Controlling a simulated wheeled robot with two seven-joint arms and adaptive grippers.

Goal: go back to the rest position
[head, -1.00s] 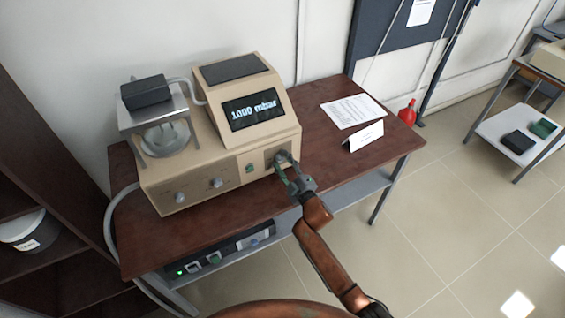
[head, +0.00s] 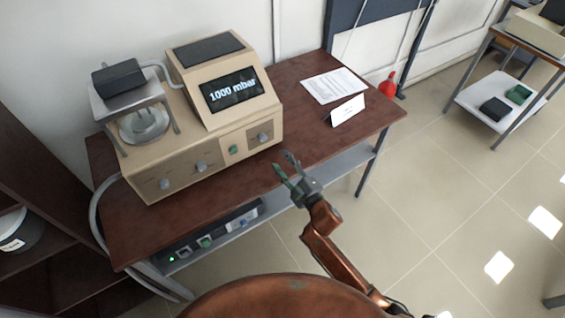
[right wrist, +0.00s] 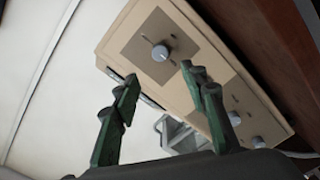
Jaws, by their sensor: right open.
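My right gripper (head: 286,168) is open and empty in the head view, just off the front right corner of the beige machine. The machine (head: 206,135) stands on the brown table, and its screen (head: 231,90) reads 1000 mbar. Its right-hand knob (head: 263,137) is apart from my fingers. In the right wrist view, my gripper (right wrist: 160,92) has its two green fingers spread, with a grey knob (right wrist: 160,53) on the beige panel beyond them. My left gripper is not in view.
The brown table (head: 310,125) holds a paper sheet (head: 334,85) and a white card (head: 348,110). A lower shelf carries a dark unit (head: 212,235). A dark shelf unit (head: 40,190) stands at left. The tiled floor (head: 440,190) at right is open, before a side table (head: 490,100).

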